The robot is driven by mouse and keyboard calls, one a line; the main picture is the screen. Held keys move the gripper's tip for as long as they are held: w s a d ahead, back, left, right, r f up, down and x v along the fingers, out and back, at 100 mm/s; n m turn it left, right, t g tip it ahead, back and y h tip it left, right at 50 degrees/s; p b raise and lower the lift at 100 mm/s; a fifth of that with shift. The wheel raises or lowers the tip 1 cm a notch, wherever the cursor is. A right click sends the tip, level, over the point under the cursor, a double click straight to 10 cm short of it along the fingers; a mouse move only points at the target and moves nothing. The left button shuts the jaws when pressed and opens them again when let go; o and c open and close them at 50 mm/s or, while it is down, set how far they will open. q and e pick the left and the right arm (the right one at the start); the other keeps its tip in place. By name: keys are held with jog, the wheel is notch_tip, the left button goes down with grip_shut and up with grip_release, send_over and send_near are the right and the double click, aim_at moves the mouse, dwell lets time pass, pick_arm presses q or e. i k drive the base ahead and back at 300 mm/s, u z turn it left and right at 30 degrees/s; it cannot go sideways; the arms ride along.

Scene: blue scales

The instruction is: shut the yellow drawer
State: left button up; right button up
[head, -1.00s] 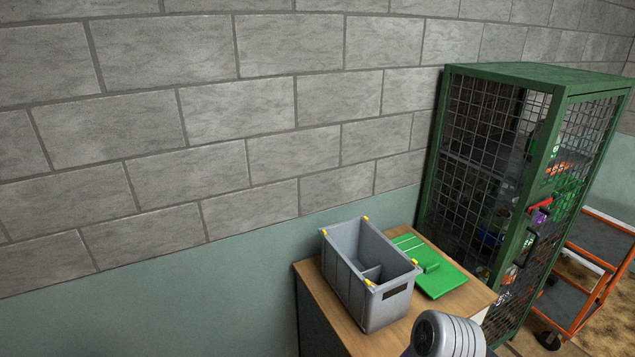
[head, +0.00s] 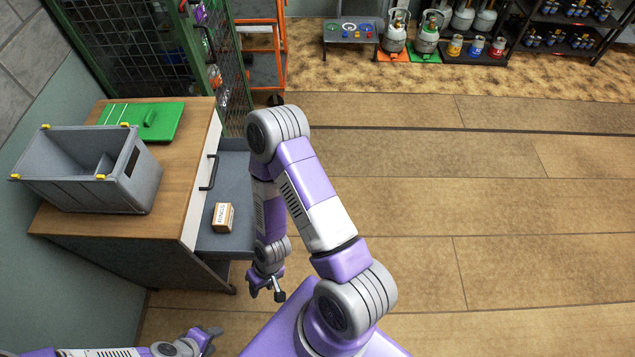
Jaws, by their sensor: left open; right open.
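A wooden-topped cabinet (head: 180,165) stands at the left of the head view. Its upper front is a pale panel with a black handle (head: 208,172). Below that panel, a grey-blue drawer-like compartment (head: 232,170) extends out to the right, and a small brown and white box (head: 223,217) sits in it. My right arm hides its outer edge, and I see no yellow front. My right gripper (head: 267,293) is open, pointing down, just below and right of the compartment. My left gripper (head: 211,337) is open at the bottom left, below the cabinet and apart from it.
A green mesh cage (head: 130,45) and an orange-framed cart (head: 265,45) stand behind. Gas cylinders (head: 427,35) line the back. The wooden floor (head: 490,200) at right is open.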

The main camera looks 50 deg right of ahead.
aim_at(232, 184)
jog(key=z, duration=0.55)
jog(key=k, duration=0.4)
jog(key=u, duration=0.5)
jog(key=i, duration=0.8)
jog(key=z, duration=0.6)
